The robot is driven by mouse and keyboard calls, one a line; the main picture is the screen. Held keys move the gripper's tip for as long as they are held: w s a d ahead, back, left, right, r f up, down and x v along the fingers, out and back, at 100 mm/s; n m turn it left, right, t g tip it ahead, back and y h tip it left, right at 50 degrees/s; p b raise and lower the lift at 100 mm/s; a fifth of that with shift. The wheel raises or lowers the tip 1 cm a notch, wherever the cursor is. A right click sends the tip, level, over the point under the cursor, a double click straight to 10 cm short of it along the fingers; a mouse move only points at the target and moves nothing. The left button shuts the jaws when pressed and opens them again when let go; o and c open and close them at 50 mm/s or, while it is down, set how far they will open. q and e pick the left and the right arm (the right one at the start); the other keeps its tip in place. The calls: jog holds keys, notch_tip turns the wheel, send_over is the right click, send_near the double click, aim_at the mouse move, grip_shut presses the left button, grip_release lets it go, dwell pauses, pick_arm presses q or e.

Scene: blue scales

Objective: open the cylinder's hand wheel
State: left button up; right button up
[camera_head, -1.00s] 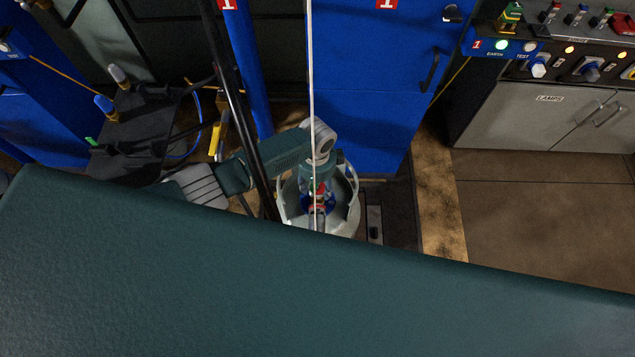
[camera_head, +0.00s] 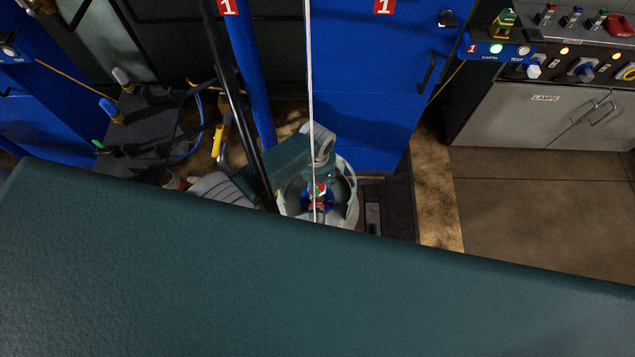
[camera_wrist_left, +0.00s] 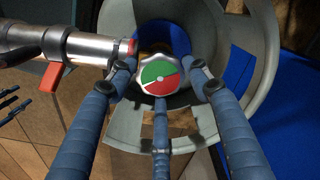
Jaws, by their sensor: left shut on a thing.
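The hand wheel (camera_wrist_left: 167,72) is a small round knob with a silver rim and a green, white and red face, seen from above in the left wrist view. It sits inside the pale grey collar of the cylinder (camera_wrist_left: 119,27). The cylinder also shows in the head view (camera_head: 348,207), partly hidden by my arm and body. My left gripper (camera_wrist_left: 160,80) has its three blue fingers around the wheel's rim and is shut on it. In the head view the left gripper (camera_head: 318,204) is small and partly covered. My right gripper is in neither view.
A metal fitting with a red lever (camera_wrist_left: 52,76) joins beside the wheel. A blue cabinet (camera_head: 360,120) stands right behind the cylinder. A dark pole (camera_head: 240,100) and thin white line (camera_head: 310,90) cross in front. A rack with cables (camera_head: 145,120) stands left. Open floor (camera_head: 540,200) lies right.

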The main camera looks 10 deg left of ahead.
pick_arm(q)
jog(key=n, duration=0.4)
jog(key=n+p, duration=0.1)
jog(key=n, duration=0.1)
jog(key=shift+s+a+f, duration=0.15)
jog(key=shift+s+a, duration=0.2)
jog(key=shift+s, duration=0.05)
jog(key=n, duration=0.3)
jog(key=shift+s+d, duration=0.1)
jog(key=shift+s, duration=0.05)
jog(key=shift+f+n, duration=0.1)
jog(key=shift+n, duration=0.4)
jog(key=shift+d, duration=0.15)
jog(key=o, duration=1.2)
jog(key=shift+s+d, duration=0.1)
jog(key=shift+c, duration=0.2)
jog(key=shift+w+r, duration=0.25)
jog(key=shift+w, duration=0.05)
